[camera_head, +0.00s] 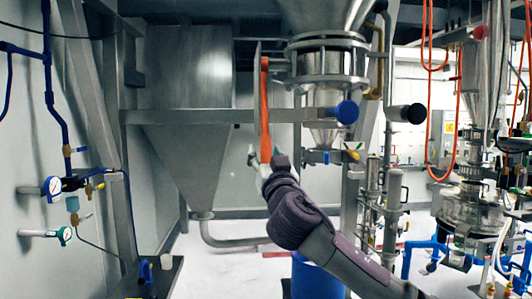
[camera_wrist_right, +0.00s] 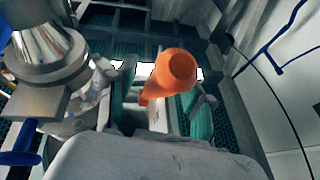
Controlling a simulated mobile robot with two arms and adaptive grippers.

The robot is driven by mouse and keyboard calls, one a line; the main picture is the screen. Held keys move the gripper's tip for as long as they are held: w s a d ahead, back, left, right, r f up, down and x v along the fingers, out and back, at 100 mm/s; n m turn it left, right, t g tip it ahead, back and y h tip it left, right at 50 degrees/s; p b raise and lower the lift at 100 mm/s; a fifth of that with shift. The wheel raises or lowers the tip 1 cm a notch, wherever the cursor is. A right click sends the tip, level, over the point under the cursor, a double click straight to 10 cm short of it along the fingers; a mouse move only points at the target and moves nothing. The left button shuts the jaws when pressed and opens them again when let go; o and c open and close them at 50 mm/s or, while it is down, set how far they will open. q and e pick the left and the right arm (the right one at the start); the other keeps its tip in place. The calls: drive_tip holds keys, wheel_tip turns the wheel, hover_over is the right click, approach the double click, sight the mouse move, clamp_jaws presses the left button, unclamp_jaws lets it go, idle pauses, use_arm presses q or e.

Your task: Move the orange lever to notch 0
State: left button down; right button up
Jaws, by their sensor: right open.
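The orange lever (camera_head: 264,108) hangs as a long upright bar left of the metal sifter body (camera_head: 328,62) in the head view. My right gripper (camera_head: 264,156) is at the lever's lower end. In the right wrist view the rounded orange lever end (camera_wrist_right: 172,74) lies between the two green finger pads of my right gripper (camera_wrist_right: 160,95). The fingers are open, with the lever nearer the right finger; I cannot tell if it touches. No notch numbers can be read. My left gripper is out of view.
A grey horizontal beam (camera_head: 190,116) runs behind the lever. A large metal hopper (camera_head: 185,165) stands at the left. A blue round knob (camera_head: 346,112) and a black knob (camera_head: 417,113) stick out at the right. A blue drum (camera_head: 318,278) stands below my right arm.

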drive_tip(key=shift+c, duration=0.2)
clamp_jaws()
drive_tip(key=shift+s+r+m+g+h+b, duration=0.35)
drive_tip(key=shift+s+b, duration=0.4)
drive_tip(key=shift+b, duration=0.3)
drive_tip(key=shift+s+r+g+b, duration=0.25)
drive_tip(key=shift+s+r+b, duration=0.15)
drive_tip(key=shift+s+b, duration=0.1)
